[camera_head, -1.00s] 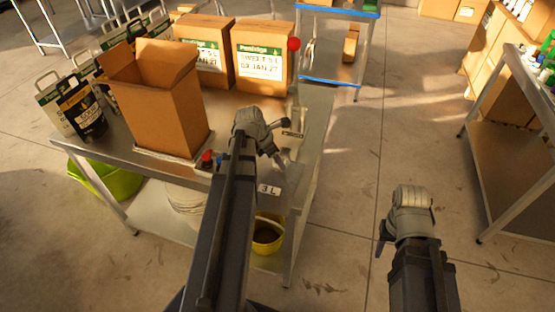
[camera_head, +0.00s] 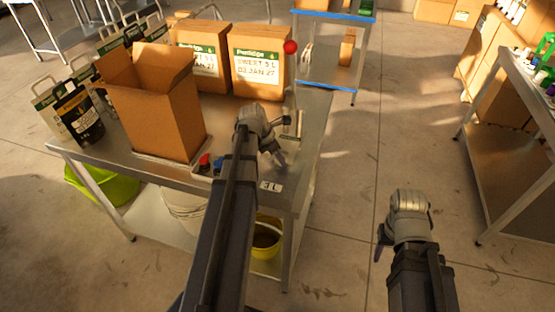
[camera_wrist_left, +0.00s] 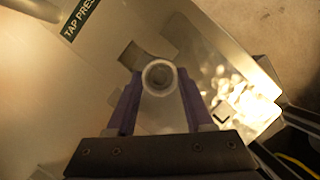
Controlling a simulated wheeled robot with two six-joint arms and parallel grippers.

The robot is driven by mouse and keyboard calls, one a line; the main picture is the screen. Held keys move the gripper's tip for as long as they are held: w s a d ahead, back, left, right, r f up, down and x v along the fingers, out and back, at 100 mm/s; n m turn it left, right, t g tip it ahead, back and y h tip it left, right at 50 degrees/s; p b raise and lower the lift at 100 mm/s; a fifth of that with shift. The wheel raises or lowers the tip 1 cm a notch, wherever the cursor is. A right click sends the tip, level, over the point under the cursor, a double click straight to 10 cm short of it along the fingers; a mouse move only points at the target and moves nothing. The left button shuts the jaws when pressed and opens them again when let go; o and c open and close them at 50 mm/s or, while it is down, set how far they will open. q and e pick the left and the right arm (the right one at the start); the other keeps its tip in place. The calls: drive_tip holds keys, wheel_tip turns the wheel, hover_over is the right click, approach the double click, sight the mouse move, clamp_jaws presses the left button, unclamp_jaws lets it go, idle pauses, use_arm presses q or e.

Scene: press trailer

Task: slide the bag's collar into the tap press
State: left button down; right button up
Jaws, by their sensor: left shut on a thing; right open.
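My left gripper (camera_wrist_left: 160,90) is shut on the bag's pale round collar (camera_wrist_left: 159,77), held between its purple fingers in the left wrist view. Just beyond the collar is a grey bracket with a dark notch, on the plate labelled TAP PRESS (camera_wrist_left: 78,20). I cannot tell whether the collar is inside the notch. Shiny, crinkled film, likely the bag (camera_wrist_left: 228,85), shows to the right. In the head view my left gripper (camera_head: 281,153) is at the table's right end, beside the press (camera_head: 292,100) with its red-knobbed lever. My right gripper (camera_head: 384,240) is open and empty over the floor.
On the steel table (camera_head: 255,110) stand an open carton (camera_head: 160,115), closed labelled boxes (camera_head: 260,62) and carrier packs (camera_head: 78,112). Red and blue small parts (camera_head: 206,161) lie near the front edge. A yellow bucket (camera_head: 265,240) is below.

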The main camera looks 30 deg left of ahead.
use_arm(q)
drive_tip(key=shift+w+a+r, duration=0.1)
drive_tip(key=shift+w+a, duration=0.2)
drive_tip(key=shift+w, duration=0.35)
drive_tip(key=shift+w+a, duration=0.25)
drive_tip(key=shift+w, duration=0.35)
drive_tip(key=shift+w+a, duration=0.2)
drive_tip(key=shift+w, duration=0.65)
drive_tip(key=shift+d, duration=0.1)
drive_tip(key=shift+c, duration=2.2)
unclamp_jaws()
drive_tip(key=shift+o, duration=1.2)
